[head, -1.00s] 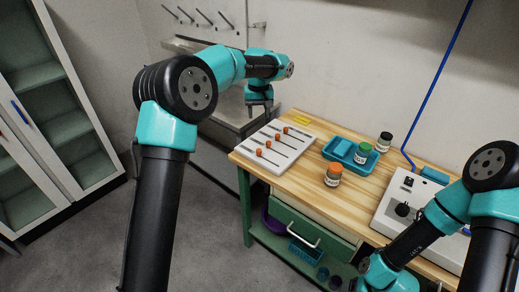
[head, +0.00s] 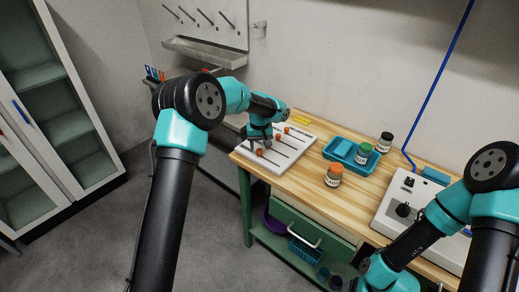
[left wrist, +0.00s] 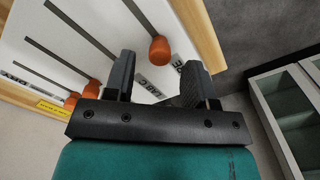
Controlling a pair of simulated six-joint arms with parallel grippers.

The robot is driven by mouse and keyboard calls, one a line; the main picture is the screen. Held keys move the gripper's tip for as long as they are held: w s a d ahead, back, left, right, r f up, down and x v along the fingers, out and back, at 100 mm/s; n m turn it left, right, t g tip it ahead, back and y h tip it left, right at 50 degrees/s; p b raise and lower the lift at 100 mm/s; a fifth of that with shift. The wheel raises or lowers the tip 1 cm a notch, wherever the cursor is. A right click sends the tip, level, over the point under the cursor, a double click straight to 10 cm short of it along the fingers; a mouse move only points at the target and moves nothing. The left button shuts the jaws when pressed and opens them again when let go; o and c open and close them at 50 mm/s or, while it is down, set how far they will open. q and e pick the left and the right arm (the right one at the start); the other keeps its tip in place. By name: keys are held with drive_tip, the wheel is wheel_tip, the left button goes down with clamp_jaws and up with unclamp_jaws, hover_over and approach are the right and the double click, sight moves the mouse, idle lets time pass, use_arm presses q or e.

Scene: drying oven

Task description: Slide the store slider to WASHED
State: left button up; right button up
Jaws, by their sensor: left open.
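A white slider board (head: 300,158) lies on the left end of the wooden bench, with several dark slots and orange knobs. Knobs show in the head view, one at the near end (head: 260,152) and one at the far end (head: 286,131). My left gripper (head: 262,141) is over the board's left part, pointing down, and hides some of it. In the left wrist view its open fingers (left wrist: 157,68) are on either side of an orange knob (left wrist: 159,50), which shows just past the fingertips. Contact cannot be told. Printed labels there are partly hidden and too unclear to read surely.
A blue tray (head: 329,152), an orange-capped jar (head: 333,175), a green-capped jar (head: 362,153) and a dark-capped jar (head: 384,142) stand right of the board. My right arm is over the white device (head: 382,212). A metal trough (head: 190,50) hangs on the wall behind.

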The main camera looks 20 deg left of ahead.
use_arm(q)
drive_tip(key=shift+f, duration=1.15)
clamp_jaws()
